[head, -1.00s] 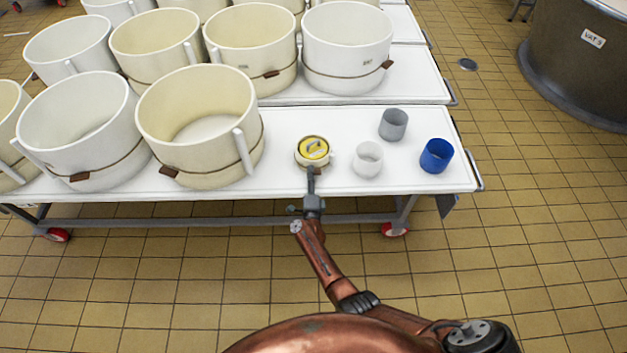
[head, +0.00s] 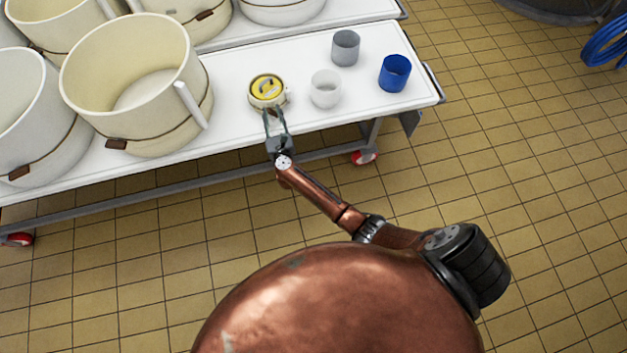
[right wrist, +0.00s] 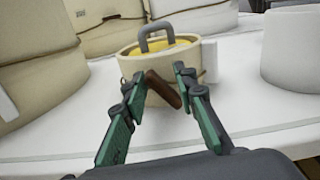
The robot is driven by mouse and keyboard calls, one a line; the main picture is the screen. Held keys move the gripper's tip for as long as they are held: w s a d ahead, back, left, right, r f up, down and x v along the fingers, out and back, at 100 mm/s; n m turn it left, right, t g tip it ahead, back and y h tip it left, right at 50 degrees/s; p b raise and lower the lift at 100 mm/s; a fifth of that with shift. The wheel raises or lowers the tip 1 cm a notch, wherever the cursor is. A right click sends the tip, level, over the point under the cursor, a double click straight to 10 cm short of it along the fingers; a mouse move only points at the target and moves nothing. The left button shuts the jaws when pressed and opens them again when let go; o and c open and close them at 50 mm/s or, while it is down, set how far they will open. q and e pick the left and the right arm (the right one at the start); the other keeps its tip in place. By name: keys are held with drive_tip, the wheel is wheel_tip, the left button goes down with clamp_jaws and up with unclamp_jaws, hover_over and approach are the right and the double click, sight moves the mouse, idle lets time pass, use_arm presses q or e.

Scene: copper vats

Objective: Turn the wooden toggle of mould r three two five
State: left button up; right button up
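A small cream round mould (head: 267,98) with a yellow top and a grey handle stands near the front edge of the white table (head: 235,120). It also shows in the right wrist view (right wrist: 205,62), where a brown wooden toggle (right wrist: 163,90) hangs slanted on its near side. I can read no number on it. My right gripper (head: 274,112) is at the mould's front side. In the right wrist view, my right gripper (right wrist: 158,86) is open, its two green-sided fingers on either side of the toggle, with gaps visible. My left gripper is not in view.
A white cup (head: 326,90), a grey cup (head: 345,48) and a blue cup (head: 395,74) stand right of the mould. A large cream mould (head: 140,80) with a brown toggle stands to its left. A blue hose (head: 605,42) is at the far right.

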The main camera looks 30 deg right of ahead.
drive_tip(key=p+v, duration=0.2)
drive_tip(key=v, duration=0.5)
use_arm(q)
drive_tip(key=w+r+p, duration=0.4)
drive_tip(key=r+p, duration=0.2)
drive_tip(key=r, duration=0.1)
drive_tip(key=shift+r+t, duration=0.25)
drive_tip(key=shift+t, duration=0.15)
use_arm(e)
drive_tip(key=s+d+f+n+g+y, duration=0.2)
drive_tip(key=s+f+n, duration=0.8)
drive_tip(key=s+d+f+n+g+y, duration=0.1)
drive_tip(key=s+f+n+g+y, duration=0.1)
drive_tip(key=s+f+n, duration=0.8)
drive_tip(key=shift+s+d+f+n+g+y, duration=0.3)
drive_tip(key=shift+s+d+f+n+y, duration=0.15)
drive_tip(key=shift+f+y, duration=0.2)
